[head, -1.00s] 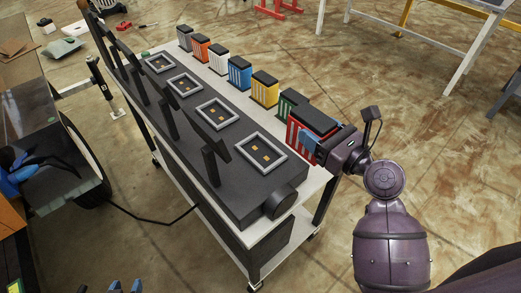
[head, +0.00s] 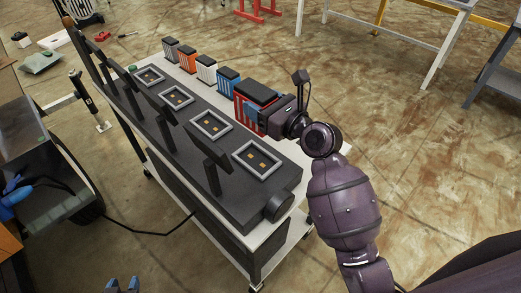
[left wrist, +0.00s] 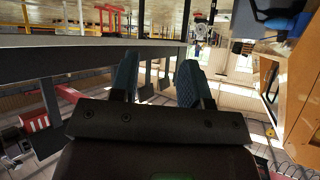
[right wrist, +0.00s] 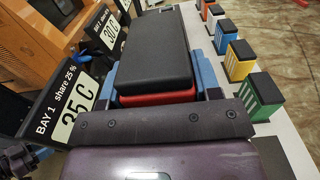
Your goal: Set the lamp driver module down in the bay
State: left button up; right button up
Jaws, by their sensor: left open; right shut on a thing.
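My right gripper (head: 267,121) is shut on a red module with a black top (head: 247,109), which I take as the lamp driver module. It holds the module on the far side of the console, near the row of modules. In the right wrist view the module's black top (right wrist: 154,48) lies between the bay signs and that row. Framed bays (head: 258,160) with small gold contacts line the dark console and look empty. My left gripper (head: 123,286) is open and empty at the bottom edge, away from the console; its blue fingers (left wrist: 157,80) stand apart.
Upright signs stand along the console; one reads BAY 1, 25 C (right wrist: 71,114), another 30 C (right wrist: 111,29). Blue (head: 228,81), white (head: 206,69), orange (head: 187,59) and grey modules stand behind. Yellow (right wrist: 239,60) and green (right wrist: 258,98) modules show in the right wrist view.

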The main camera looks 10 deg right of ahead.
notch_tip(320, 180, down, 14)
jog(key=b, duration=0.5)
jog(key=shift+f, duration=0.1)
jog(key=shift+f+b, duration=0.3)
jog(key=shift+r, duration=0.2)
jog(key=shift+f, duration=0.2)
pick_arm(q)
notch_tip(320, 180, down, 6)
jog(key=shift+d+r, duration=0.15)
pick_arm(e)
jog(key=o, duration=1.3)
